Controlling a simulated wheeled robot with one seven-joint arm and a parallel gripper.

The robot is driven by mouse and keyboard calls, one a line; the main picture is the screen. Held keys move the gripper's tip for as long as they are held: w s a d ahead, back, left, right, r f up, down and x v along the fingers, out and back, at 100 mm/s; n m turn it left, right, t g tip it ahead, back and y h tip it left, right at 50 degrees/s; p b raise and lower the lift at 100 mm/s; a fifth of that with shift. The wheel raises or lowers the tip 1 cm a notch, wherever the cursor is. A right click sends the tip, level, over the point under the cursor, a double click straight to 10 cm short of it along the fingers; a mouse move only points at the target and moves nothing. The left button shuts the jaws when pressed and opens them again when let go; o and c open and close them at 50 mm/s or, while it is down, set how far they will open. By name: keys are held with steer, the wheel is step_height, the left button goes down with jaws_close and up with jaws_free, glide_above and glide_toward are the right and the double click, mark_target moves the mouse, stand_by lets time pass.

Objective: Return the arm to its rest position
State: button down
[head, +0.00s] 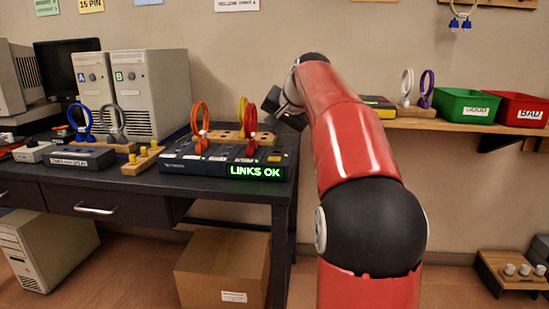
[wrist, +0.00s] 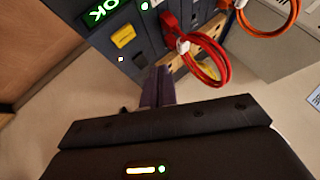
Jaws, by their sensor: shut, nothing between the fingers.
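My red and black arm (head: 350,130) reaches up and forward from the lower right in the head view. My gripper (head: 272,104) is at its far end, above the right end of the desk, partly hidden by the arm. In the wrist view my gripper (wrist: 158,85) has its fingers together with nothing between them. A dark panel with a green "LINKS OK" display (head: 257,171) sits on the desk close to the gripper. A red cable loop (head: 251,125), an orange loop (head: 201,120) and a yellow loop (head: 242,112) stand at the panel.
The dark desk (head: 150,187) also holds two beige computer towers (head: 140,90). A wall shelf (head: 455,126) at right carries a green bin (head: 465,105) and a red bin (head: 522,108). A cardboard box (head: 222,265) stands on the floor.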

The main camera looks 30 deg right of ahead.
stand_by(0.3)
steer(key=s+a+f+n+g, duration=0.1)
steer(key=s+a+f+n, duration=0.15)
steer(key=s+a, duration=0.5)
steer(key=s+a+f+n+g, duration=0.1)
steer(key=s+a+f, duration=0.3)
steer(key=s+a, duration=0.3)
steer(key=s+a+f+n, duration=0.1)
steer(key=s+f+n, duration=0.1)
steer(key=s+f, duration=0.6)
steer(key=s+a+f+n+g, duration=0.1)
steer(key=s+a+f+n, duration=0.1)
steer(key=s+f, duration=0.6)
steer(key=s+n, duration=0.1)
steer(key=s, duration=0.2)
steer(key=shift+s+a+f+g, duration=0.15)
steer(key=shift+s+a+g, duration=0.1)
steer(key=shift+s+g, duration=0.1)
stand_by(1.7)
